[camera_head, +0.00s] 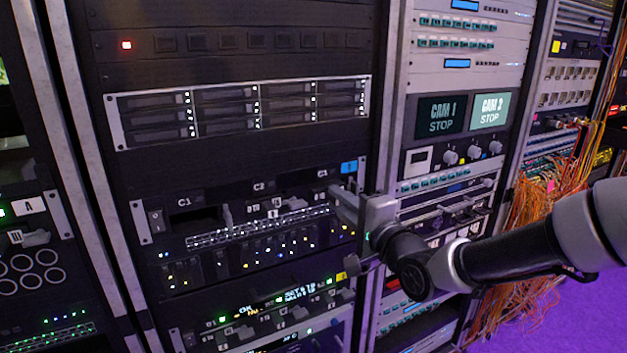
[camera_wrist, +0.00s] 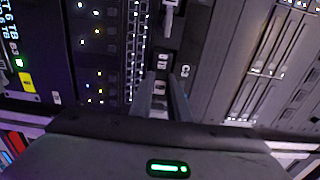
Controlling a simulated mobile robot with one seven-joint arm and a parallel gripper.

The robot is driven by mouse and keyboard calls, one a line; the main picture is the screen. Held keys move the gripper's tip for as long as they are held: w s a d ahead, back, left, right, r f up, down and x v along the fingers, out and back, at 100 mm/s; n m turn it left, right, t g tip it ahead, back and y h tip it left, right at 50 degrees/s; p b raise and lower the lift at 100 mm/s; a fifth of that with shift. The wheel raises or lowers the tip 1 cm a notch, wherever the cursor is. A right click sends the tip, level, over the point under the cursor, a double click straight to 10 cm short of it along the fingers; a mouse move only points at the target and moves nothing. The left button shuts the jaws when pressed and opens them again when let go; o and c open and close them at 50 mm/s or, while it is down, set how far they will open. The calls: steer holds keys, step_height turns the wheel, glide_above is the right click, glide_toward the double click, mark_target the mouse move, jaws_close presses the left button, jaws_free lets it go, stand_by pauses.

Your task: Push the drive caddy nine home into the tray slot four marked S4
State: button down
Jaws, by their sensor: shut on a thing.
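My gripper (camera_head: 345,200) is at the right end of the black panel with bays marked C1, C2 and one more "C" label. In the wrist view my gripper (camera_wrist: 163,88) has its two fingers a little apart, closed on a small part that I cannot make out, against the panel. The finger tips hide most of that part. I cannot pick out drive caddy nine or a mark S4 in either view. A silver-framed drive tray (camera_head: 118,122) with several dark drives and small white lights is higher up in the same rack.
Pale levers stand out from the panel, one below C1 and C2 (camera_head: 227,215), another in the wrist view (camera_wrist: 170,15). Rows of lit ports (camera_head: 265,225) lie beneath. Orange cables (camera_head: 535,215) hang at the right. Rack posts (camera_head: 385,120) stand beside my gripper.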

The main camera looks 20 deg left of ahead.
steer(key=shift+s+d+r, duration=0.1)
stand_by(0.3)
steer(key=p+v, duration=0.6)
steer(key=v, duration=0.4)
stand_by(0.4)
steer(key=d+p, duration=0.1)
steer(key=p, duration=0.1)
steer(key=s+d+p, duration=0.1)
steer(key=p, duration=0.1)
steer(key=shift+s+r, duration=0.25)
steer(key=shift+r, duration=0.05)
steer(key=shift+s+d+p, duration=0.2)
steer(key=shift+d+p, duration=0.05)
steer(key=shift+p, duration=0.8)
